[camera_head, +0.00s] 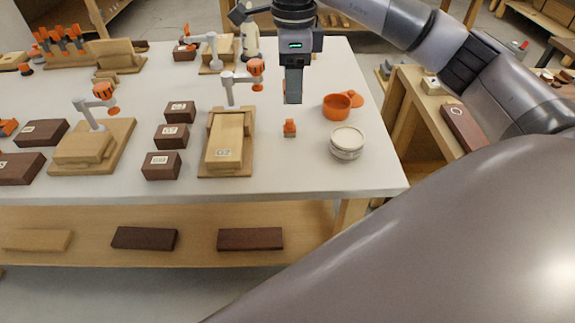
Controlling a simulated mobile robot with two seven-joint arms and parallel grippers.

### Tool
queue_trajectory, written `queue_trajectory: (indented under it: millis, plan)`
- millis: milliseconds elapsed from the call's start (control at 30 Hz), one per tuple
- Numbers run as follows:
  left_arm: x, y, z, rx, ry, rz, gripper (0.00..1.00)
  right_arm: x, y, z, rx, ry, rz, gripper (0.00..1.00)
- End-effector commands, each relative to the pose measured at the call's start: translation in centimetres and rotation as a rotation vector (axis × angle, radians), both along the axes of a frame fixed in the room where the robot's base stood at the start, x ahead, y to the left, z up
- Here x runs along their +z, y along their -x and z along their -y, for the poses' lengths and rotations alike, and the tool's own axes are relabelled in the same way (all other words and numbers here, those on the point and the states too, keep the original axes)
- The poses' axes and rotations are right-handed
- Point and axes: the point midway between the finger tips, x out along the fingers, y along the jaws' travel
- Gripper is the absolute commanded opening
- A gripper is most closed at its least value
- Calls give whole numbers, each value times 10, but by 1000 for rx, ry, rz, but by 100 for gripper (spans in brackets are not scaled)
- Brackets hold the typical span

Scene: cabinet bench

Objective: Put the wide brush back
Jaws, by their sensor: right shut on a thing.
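My right gripper (293,98) points straight down over the right part of the white workbench (290,180). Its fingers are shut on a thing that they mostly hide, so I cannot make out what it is. A small orange piece with a paler base (289,128) shows just below the fingertips; I cannot tell whether it is part of a brush. Several orange-topped tools stand in a wooden rack (75,60) at the back left; I cannot tell which kind each is. I do not see my left gripper.
An orange cup (336,107) and a round pale tin (347,146) stand right of the gripper. A wooden block on a board (228,145), a clamp (232,92) and dark labelled blocks (162,166) are to the left. The bench's front right is clear.

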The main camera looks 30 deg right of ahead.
Motion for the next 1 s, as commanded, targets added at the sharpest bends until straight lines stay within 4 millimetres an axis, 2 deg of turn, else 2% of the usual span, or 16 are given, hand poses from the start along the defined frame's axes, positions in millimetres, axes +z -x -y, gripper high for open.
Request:
queue_trajectory:
  millis: [300,500,767,1000]
  plan:
    - [3,0,0,0,0,1,43,-85,2,0,0,1,-8,14]
    - [4,0,0,0,0,1,43,-130,1,0,-2,1,-5,14]
    - [5,0,0,0,0,1,43,-151,0,0,-2,0,-1,14]
    - [6,-1,0,0,0,2,43,-185,1,0,-2,1,-4,14]
